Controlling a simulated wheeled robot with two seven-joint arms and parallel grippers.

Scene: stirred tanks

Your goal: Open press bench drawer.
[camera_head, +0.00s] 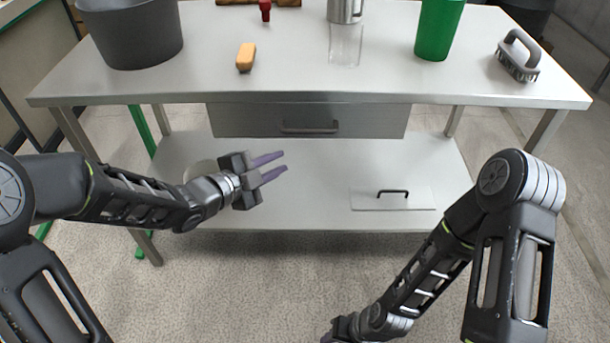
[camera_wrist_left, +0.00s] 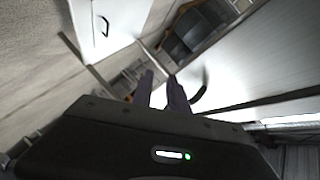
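The press bench (camera_head: 280,88) has a grey drawer (camera_head: 240,120) under its top. The drawer front looks flush with the bench, so it appears closed. Its dark bar handle (camera_head: 310,129) is at the middle of the front. My left gripper (camera_head: 284,161) is open and empty, a little below and left of the handle in the head view, fingers pointing right. In the left wrist view, the fingers (camera_wrist_left: 160,92) stand apart, with a dark curved bar, likely the handle (camera_wrist_left: 200,93), just right of them. My right gripper (camera_head: 332,337) is mostly cut off at the bottom edge.
On the bench top are a grey pot (camera_head: 130,35), an orange block (camera_head: 246,57), a clear beaker (camera_head: 345,45), a metal mug (camera_head: 345,10), a green cup (camera_head: 437,28) and a brush (camera_head: 517,57). A flat lid with handle (camera_head: 392,202) lies on the lower shelf (camera_head: 320,175).

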